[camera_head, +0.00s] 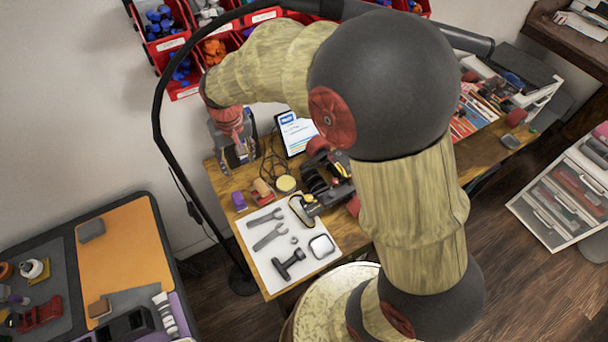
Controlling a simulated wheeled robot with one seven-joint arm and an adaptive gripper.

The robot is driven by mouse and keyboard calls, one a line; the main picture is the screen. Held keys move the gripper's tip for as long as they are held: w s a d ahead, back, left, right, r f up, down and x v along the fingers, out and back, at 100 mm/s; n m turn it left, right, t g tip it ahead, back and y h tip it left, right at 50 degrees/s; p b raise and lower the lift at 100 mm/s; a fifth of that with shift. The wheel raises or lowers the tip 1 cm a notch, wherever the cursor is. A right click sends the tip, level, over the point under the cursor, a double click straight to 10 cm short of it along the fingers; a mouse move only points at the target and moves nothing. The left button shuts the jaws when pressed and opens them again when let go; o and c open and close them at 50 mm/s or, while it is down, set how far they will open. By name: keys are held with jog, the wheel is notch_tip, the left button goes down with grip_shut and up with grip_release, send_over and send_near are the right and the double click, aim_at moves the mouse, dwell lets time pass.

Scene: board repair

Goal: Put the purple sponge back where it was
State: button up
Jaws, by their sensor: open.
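A small purple block, which looks like the purple sponge (239,201), sits on the wooden table (222,184) near its left edge, beside a reddish block with a tan top. My gripper (239,162) is above the back left part of the table, pointing down with its fingers apart. It appears empty and is apart from the purple sponge, which lies below it in the picture. The exact height of my gripper over the table cannot be told.
A white mat (333,258) holds wrenches and other tools. A tablet (294,131) and dark equipment (318,184) stand behind it. Red bins (162,53) hang on the wall. A side table with an orange mat (135,255) is at left. A dark lamp pole (158,120) stands beside my arm.

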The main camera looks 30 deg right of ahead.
jog(key=s+d+r+t, duration=0.2)
jog(key=s+d+r, duration=0.3)
jog(key=s+r, duration=0.7)
jog(key=s+d+r+t, duration=0.1)
jog(key=s+r, duration=0.1)
jog(key=s, duration=0.4)
jog(key=s+d+r+t, duration=0.1)
jog(key=s+d+r, duration=0.1)
jog(key=s, duration=0.3)
jog(key=shift+s, duration=0.4)
jog(key=shift+d+r, duration=0.1)
jog(key=shift+r, duration=0.05)
jog(key=shift+c, duration=1.4)
